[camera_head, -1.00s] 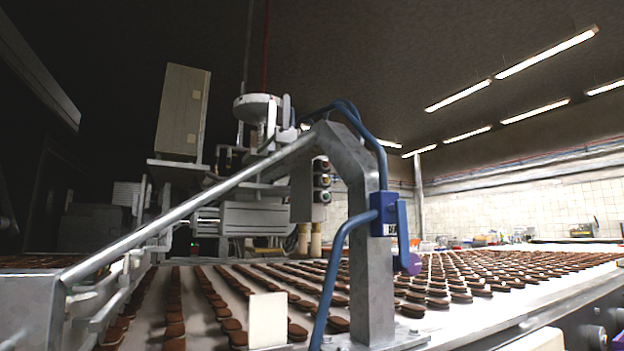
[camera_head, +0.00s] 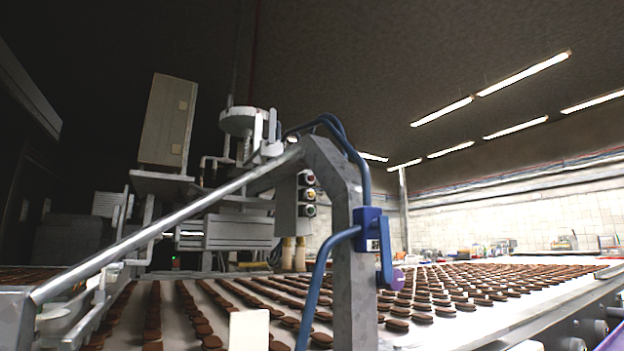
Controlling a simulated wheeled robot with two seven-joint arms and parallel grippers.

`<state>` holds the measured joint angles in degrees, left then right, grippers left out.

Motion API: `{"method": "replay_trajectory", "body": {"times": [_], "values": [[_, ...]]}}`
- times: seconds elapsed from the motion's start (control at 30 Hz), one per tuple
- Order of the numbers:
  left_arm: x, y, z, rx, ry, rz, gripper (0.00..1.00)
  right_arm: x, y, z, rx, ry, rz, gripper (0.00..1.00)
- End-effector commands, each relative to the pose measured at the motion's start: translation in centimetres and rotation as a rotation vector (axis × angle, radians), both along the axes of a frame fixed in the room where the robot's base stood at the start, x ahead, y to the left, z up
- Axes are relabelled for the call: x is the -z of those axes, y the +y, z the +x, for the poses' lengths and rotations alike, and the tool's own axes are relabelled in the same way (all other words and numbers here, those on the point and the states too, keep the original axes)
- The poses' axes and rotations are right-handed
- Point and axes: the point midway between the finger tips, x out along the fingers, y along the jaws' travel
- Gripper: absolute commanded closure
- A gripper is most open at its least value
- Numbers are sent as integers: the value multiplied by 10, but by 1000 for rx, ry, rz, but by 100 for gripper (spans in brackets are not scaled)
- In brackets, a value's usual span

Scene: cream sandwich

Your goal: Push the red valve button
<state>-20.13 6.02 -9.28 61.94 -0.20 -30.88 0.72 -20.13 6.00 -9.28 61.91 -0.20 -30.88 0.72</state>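A small grey control box (camera_head: 290,205) with a column of three round buttons hangs behind the metal frame. The top button (camera_head: 309,179) looks reddish, but it is too small to be sure of its colour. The bottom button (camera_head: 310,210) looks green. A blue valve block (camera_head: 370,225) with blue hoses sits on the frame's upright post, and a small purple knob (camera_head: 397,279) shows beside it. I cannot tell whether any of these is the red valve button. Neither of my grippers is in view.
A conveyor (camera_head: 480,325) with many rows of brown biscuits fills the lower view. A slanted metal rail (camera_head: 170,232) and a thick grey post (camera_head: 350,285) stand in front of it. A tall beige cabinet (camera_head: 167,122) stands behind at left.

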Motion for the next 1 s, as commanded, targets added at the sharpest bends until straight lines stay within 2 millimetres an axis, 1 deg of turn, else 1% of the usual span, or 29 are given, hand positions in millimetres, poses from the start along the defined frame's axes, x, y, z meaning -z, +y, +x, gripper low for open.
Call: {"method": "replay_trajectory", "body": {"times": [0.03, 0.23, 0.27, 1.0], "values": [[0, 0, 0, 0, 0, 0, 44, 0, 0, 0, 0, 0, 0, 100], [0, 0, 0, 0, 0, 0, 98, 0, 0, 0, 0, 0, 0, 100], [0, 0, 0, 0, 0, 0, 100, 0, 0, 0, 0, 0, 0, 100], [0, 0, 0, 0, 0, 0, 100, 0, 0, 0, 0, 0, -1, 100]]}}
